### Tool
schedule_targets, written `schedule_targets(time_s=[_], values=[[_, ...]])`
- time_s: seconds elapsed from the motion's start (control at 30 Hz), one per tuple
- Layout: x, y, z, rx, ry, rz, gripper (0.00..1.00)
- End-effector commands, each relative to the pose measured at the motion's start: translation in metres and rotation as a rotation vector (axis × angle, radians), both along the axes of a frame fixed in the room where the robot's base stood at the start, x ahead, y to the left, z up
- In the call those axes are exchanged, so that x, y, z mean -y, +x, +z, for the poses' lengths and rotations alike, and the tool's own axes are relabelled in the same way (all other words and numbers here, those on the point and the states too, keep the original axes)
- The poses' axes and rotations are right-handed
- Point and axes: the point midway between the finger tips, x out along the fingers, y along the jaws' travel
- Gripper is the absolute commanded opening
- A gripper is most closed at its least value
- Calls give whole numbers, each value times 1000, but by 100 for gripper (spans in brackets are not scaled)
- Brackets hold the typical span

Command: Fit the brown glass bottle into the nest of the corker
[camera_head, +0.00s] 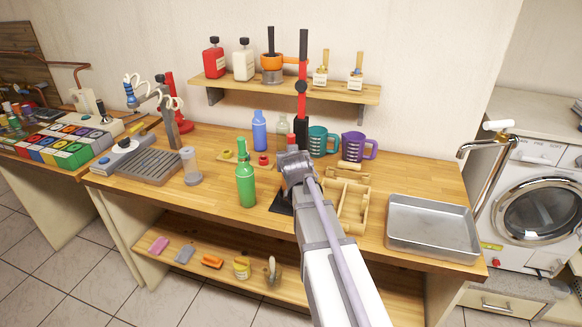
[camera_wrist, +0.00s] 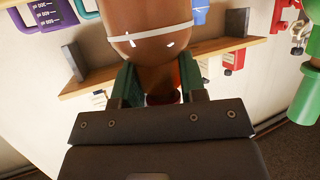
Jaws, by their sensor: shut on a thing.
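The brown glass bottle (camera_wrist: 150,45) fills the upper middle of the wrist view, with a pale band around it. My gripper (camera_wrist: 158,80) is shut on it, one dark green finger on each side. In the head view my gripper (camera_head: 294,165) is over the workbench, in front of the corker, and the bottle is hidden behind it. The corker (camera_head: 303,70) shows as a tall red post and lever with a black joint. A dark base (camera_head: 282,202) shows beside my gripper. The nest is hidden, so I cannot tell how the bottle stands to it.
A green bottle (camera_head: 245,186) stands just left of my gripper, a blue bottle (camera_head: 259,131) behind. Teal (camera_head: 318,141) and purple (camera_head: 354,147) jugs stand back right. A wooden rack (camera_head: 352,205) and metal tray (camera_head: 432,226) lie right. A wall shelf (camera_head: 340,94) hangs above.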

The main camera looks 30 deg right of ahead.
Motion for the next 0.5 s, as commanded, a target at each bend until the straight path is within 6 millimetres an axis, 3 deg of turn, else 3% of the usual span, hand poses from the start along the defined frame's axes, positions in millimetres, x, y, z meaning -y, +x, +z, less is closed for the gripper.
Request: schedule_targets(time_s=[0.27, 0.3, 0.5], values=[[0, 0, -1, 1, 0, 0, 0], [0, 0, -2, 0, 0, 0, 39], [0, 0, 0, 0, 0, 0, 58]])
